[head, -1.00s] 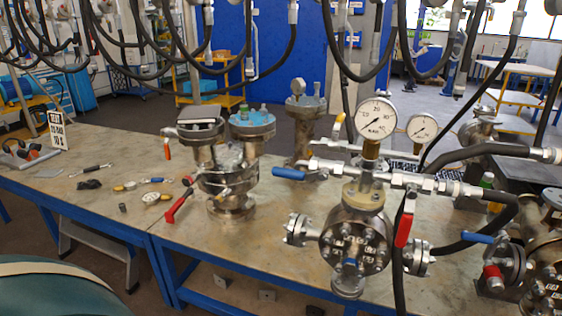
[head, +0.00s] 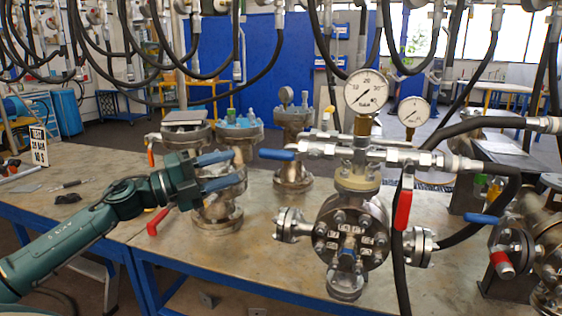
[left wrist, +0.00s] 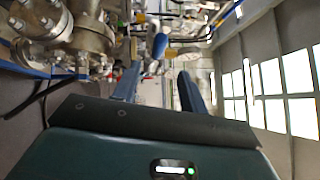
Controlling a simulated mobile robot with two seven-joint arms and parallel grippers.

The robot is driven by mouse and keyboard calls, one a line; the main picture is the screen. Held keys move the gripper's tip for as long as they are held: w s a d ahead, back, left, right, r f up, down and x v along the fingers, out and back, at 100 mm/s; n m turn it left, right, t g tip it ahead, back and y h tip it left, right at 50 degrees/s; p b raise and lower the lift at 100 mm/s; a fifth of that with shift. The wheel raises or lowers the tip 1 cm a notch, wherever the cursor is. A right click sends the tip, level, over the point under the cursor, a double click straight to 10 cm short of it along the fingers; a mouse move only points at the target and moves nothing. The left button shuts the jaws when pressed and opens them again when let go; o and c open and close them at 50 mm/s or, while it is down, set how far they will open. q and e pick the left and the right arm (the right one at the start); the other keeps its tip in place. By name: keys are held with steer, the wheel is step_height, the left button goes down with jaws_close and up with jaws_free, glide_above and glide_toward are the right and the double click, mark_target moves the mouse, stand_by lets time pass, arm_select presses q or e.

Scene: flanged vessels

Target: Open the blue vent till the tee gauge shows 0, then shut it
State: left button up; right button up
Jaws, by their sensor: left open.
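The blue vent lever (head: 277,154) sticks out to the left of the tee fitting (head: 362,156) above a flanged vessel. The tee gauge (head: 367,92) is the large white dial on a brass stem above it; its exact reading is too small to tell. My left gripper (head: 240,166) is open and empty, left of the lever and apart from it, its fingers pointing right toward it. In the left wrist view, a blue lever (left wrist: 160,45) shows beyond and between the open fingers (left wrist: 159,72). My right gripper is out of view.
A red lever (head: 403,209) hangs right of the vessel (head: 350,245). A smaller gauge (head: 413,112) stands behind. Another vessel (head: 215,215) stands behind my left gripper. Black hoses hang overhead and run to the right. The bench front (head: 190,262) is mostly clear.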

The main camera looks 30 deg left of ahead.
mark_target(281, 152)
arm_select(q)
steer(key=x, duration=0.5)
steer(key=shift+w+a+r+p, duration=0.1)
steer(key=shift+p, duration=0.25)
steer(key=p+x, duration=0.3)
steer(key=x, duration=0.3)
steer(key=shift+w, duration=0.2)
steer(key=shift+w+d, duration=0.45)
steer(key=shift+w, duration=0.1)
steer(key=shift+w+d, duration=0.15)
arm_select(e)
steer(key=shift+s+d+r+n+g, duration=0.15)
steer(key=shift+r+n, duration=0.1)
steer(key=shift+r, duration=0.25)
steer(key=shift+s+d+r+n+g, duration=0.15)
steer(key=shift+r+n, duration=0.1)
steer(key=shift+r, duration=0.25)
arm_select(q)
steer(key=shift+c, duration=0.4)
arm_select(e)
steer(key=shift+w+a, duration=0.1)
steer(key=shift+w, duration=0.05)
arm_select(q)
jaws_close()
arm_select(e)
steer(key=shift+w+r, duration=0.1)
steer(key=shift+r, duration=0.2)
